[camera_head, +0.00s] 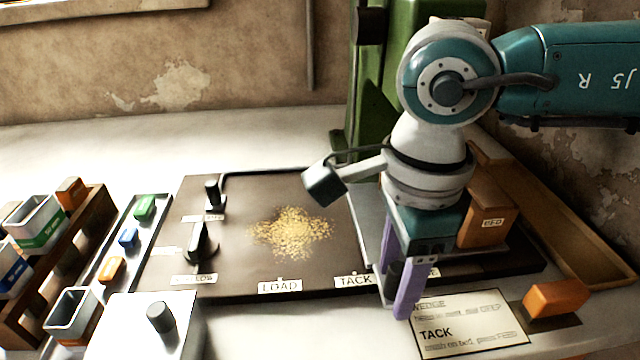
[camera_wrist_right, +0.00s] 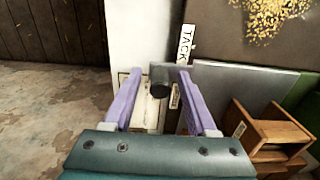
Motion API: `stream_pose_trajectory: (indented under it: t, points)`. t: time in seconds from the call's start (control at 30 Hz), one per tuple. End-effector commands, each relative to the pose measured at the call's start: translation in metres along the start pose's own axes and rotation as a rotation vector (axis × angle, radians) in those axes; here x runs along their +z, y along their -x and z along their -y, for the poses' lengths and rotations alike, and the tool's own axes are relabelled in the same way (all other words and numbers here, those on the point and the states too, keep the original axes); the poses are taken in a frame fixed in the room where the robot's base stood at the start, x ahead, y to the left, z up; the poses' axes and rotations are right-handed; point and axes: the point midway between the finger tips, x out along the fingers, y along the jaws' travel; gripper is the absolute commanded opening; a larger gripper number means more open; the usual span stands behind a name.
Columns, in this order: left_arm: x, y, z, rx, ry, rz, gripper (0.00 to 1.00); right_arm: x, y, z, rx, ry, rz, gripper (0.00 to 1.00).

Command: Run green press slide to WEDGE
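The green press (camera_head: 368,100) stands at the back, its lower part largely hidden by my right arm. A grey plate (camera_head: 367,215), apparently the slide, lies on the dark base with its front left edge by the TACK label (camera_head: 354,281). It also shows in the right wrist view (camera_wrist_right: 235,78). The label to its right is mostly hidden behind my fingers. My right gripper (camera_head: 394,302) points down at the base's front edge with purple fingers apart. In the wrist view, a dark round knob (camera_wrist_right: 160,79) shows between the fingertips, with gaps on both sides. My left gripper is out of view.
A wooden block (camera_head: 487,215) stands right of my gripper. A printed card (camera_head: 470,325) and an orange block (camera_head: 555,298) lie in front. Yellow grains (camera_head: 292,232) cover the base near the LOAD label (camera_head: 280,286). A tray of coloured pieces (camera_head: 128,237) and a wooden rack (camera_head: 75,235) stand left.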

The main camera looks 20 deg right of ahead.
Motion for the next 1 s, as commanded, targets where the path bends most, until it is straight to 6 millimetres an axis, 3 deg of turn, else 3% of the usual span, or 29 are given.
stream_pose_trajectory:
  t: [0.07, 0.3, 0.63, 1.0]
  points:
    - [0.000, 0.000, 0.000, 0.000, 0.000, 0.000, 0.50, 0.000, 0.000, 0.000, 0.000, 0.000, 0.000, 0.68]
    - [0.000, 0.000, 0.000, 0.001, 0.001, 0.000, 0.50, 0.000, 0.000, 0.000, 0.000, 0.000, 0.000, 0.95]
    - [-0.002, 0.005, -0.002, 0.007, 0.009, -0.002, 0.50, 0.000, 0.005, 0.000, -0.001, 0.000, 0.001, 0.95]
    - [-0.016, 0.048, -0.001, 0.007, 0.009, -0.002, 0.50, 0.000, 0.061, 0.000, -0.001, 0.000, 0.001, 0.95]
